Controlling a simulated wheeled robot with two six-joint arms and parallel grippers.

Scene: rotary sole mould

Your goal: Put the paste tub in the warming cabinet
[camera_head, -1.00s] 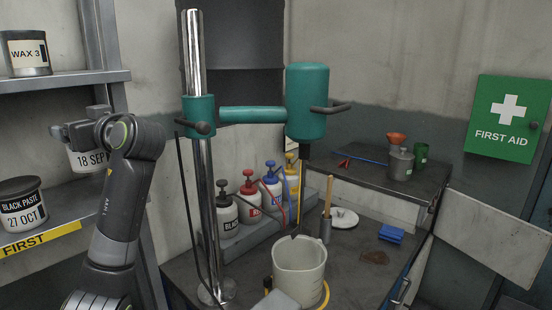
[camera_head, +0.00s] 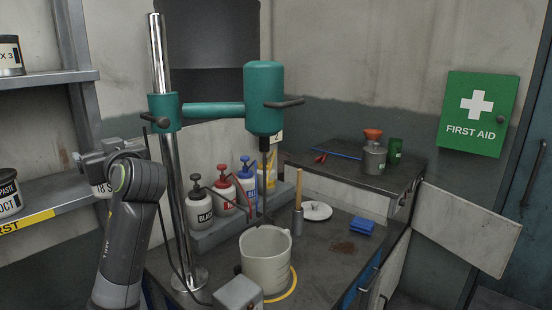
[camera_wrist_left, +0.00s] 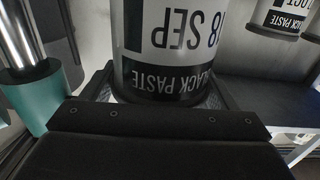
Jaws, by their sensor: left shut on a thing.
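My left gripper (camera_head: 100,165) is shut on a paste tub (camera_head: 102,190), a white tub whose label reads 18 SEP. In the left wrist view the tub (camera_wrist_left: 178,50) appears upside down between the jaws, with BLACK PASTE on its label. In the head view the gripper and wrist hide most of the tub. It is held in front of the shelves at the left. The cabinet at the back right has a dark top (camera_head: 335,168) and a pale door (camera_head: 468,230) standing open; I cannot tell whether it is the warming cabinet. My right gripper is out of view.
Another black paste tub (camera_head: 8,195) stands on the lower shelf (camera_head: 55,200). A teal mixer (camera_head: 264,98) on a steel post (camera_head: 160,60) stands beside my left arm. A beaker (camera_head: 266,262) and several pump bottles (camera_head: 202,208) occupy the bench (camera_head: 325,258).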

